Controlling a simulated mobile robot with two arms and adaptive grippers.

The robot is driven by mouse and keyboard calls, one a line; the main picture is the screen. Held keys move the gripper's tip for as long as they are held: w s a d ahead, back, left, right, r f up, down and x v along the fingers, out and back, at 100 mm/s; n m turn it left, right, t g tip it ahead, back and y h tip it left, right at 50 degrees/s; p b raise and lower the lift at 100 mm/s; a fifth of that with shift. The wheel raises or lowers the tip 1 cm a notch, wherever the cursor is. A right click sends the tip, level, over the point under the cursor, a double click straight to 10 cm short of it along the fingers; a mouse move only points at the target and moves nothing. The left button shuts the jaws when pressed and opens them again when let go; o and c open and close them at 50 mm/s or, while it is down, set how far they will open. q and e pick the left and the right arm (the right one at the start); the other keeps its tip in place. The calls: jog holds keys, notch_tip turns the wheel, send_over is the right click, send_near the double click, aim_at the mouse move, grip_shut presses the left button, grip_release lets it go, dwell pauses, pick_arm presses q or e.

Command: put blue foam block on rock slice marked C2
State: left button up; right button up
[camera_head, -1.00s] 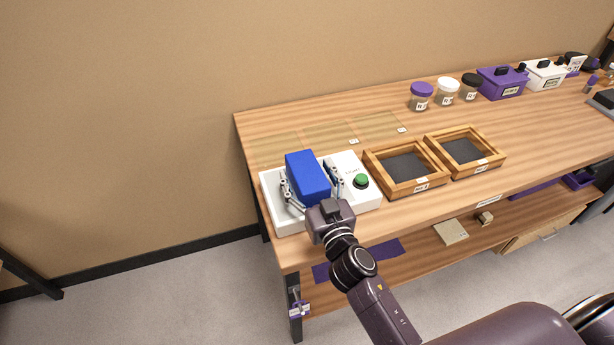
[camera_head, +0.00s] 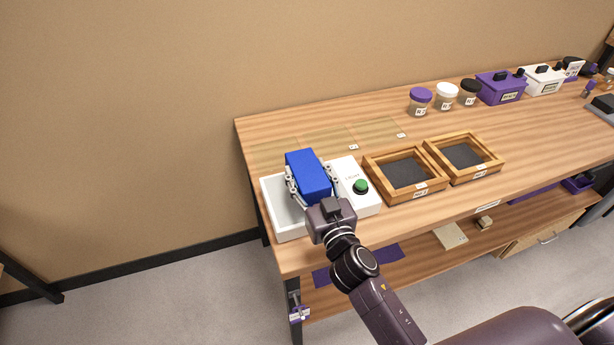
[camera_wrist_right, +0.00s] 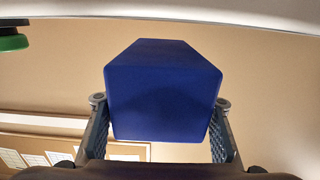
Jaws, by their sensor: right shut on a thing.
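The blue foam block (camera_head: 307,172) is at the left end of the table, over the white machine. My right gripper (camera_head: 312,184) is shut on it, one finger on each side. In the right wrist view the blue block (camera_wrist_right: 165,95) fills the space between the fingers. I cannot tell whether its underside touches the machine. A pale flat slab (camera_head: 450,236) lies on the lower shelf, with a small tan block (camera_head: 484,222) beside it. I cannot read a C2 mark anywhere. My left gripper is not in view.
The white machine (camera_head: 287,219) has a green button (camera_head: 361,186). Two wooden framed trays (camera_head: 392,195) (camera_head: 478,176) stand right of it. Jars (camera_head: 420,102) and a purple box (camera_head: 502,88) are at the back. Faint marked areas (camera_head: 330,138) behind the machine look empty.

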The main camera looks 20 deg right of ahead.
aim_at(307, 169)
notch_tip(307, 169, up, 18)
jog(key=f+p, duration=0.1)
jog(key=p, duration=0.2)
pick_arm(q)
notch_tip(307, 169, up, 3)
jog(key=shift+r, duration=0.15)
pick_arm(e)
jog(key=s+d+f, duration=0.1)
jog(key=s+f, duration=0.1)
jog(key=s, duration=0.4)
jog(key=s+d+f, duration=0.1)
jog(key=s+f, duration=0.2)
jog(key=s, duration=0.4)
jog(key=shift+s+f+h, duration=0.2)
jog(key=shift+s+h, duration=0.1)
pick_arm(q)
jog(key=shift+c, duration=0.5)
